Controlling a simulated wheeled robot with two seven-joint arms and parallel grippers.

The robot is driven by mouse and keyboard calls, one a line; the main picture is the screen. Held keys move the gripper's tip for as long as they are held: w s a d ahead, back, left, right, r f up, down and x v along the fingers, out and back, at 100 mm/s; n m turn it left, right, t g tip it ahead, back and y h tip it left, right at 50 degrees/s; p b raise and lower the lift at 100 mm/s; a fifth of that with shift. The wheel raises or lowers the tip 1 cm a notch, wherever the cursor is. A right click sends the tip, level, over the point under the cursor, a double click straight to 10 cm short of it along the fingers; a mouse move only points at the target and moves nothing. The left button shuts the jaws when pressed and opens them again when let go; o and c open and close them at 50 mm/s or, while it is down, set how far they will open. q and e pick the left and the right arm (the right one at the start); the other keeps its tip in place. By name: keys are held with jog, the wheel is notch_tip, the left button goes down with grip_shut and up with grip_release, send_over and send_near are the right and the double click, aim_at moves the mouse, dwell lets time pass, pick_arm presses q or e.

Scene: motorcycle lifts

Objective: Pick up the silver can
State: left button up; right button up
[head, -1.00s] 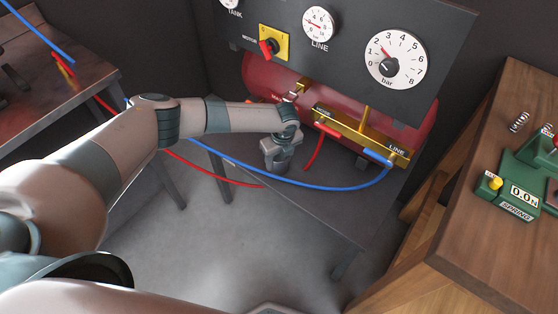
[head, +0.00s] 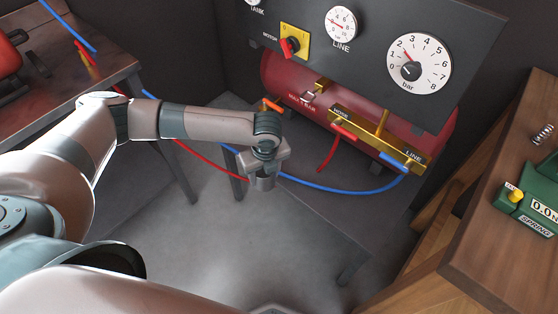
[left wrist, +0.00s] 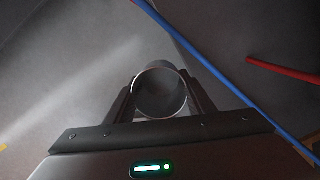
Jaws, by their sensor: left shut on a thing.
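The silver can (left wrist: 160,92) shows in the left wrist view as a round, open-looking metal cylinder between the two fingers. My left gripper (left wrist: 160,100) is shut on it, one finger on each side. In the head view my left gripper (head: 265,172) hangs fingers down near the front left edge of the dark bench, with the can (head: 263,184) below it. The can seems to be clear of the bench top, over or just past its edge. My right gripper is not in view.
A blue hose (head: 340,191) and a red hose (head: 200,158) run close to my gripper. A wooden bench (head: 500,230) stands at right. Grey floor (head: 220,250) is open in front.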

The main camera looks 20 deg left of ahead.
pick_arm(q)
jog(key=s+a, duration=0.2)
jog(key=s, duration=0.4)
jog(key=shift+a, duration=0.1)
dwell(0.4)
